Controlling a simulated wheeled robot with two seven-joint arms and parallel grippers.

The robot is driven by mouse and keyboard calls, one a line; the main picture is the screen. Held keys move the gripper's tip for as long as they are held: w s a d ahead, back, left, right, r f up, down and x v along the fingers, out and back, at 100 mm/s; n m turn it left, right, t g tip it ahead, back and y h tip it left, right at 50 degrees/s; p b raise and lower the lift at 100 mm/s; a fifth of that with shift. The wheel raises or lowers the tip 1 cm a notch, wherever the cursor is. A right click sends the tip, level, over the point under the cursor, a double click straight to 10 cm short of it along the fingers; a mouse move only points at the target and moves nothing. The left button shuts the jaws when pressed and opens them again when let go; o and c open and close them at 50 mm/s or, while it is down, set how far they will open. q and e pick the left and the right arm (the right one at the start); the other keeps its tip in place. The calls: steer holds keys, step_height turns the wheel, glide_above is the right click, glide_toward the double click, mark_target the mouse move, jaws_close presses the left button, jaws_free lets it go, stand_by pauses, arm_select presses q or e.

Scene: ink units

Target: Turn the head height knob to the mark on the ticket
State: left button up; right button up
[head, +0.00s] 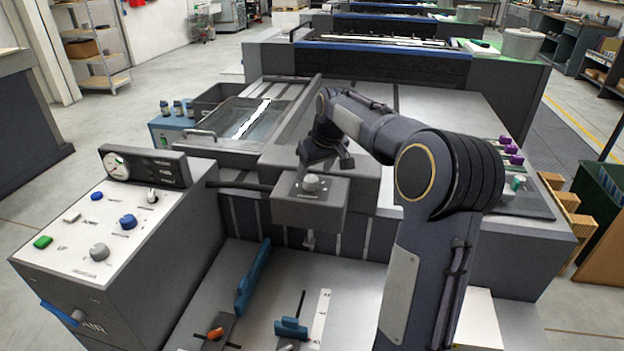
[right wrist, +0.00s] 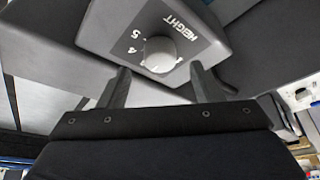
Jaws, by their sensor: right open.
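The head height knob (head: 311,183) is a round grey knob on the dark box of the print head, near the middle of the head view. In the right wrist view the knob (right wrist: 160,54) sits on a dark plate marked HEIGHT, with the digits 4 and 5 readable at its left. My right gripper (head: 323,164) is open just above and behind the knob in the head view. In the right wrist view its fingertips (right wrist: 160,70) stand apart on either side of the knob's near edge; contact cannot be told. I cannot make out a ticket. My left gripper is not in view.
A control console (head: 110,225) with a gauge, buttons and knobs stands at the left. A pale bed with blue clamps (head: 291,328) and a white scale strip (head: 320,318) lies below the head. A flat tray (head: 237,122) is behind, at left. Purple-capped bottles (head: 512,155) stand at right.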

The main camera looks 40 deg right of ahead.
mark_target(311, 179)
steer(key=shift+x, duration=1.95)
steer(key=c, duration=1)
steer(key=shift+r+m, duration=0.1)
steer(key=shift+m, duration=0.2)
steer(key=m+h+p, duration=0.1)
steer(key=m, duration=0.2)
steer(key=shift+a+h, duration=0.15)
steer(key=shift+h, duration=0.15)
steer(key=shift+w+m+g+h+p, duration=0.1)
steer(key=shift+m+g+h+p, duration=0.3)
steer(key=shift+m, duration=0.9)
steer(key=shift+m+g+h+p, duration=0.35)
steer(key=shift+m+g+h, duration=0.05)
steer(key=shift+m, duration=0.9)
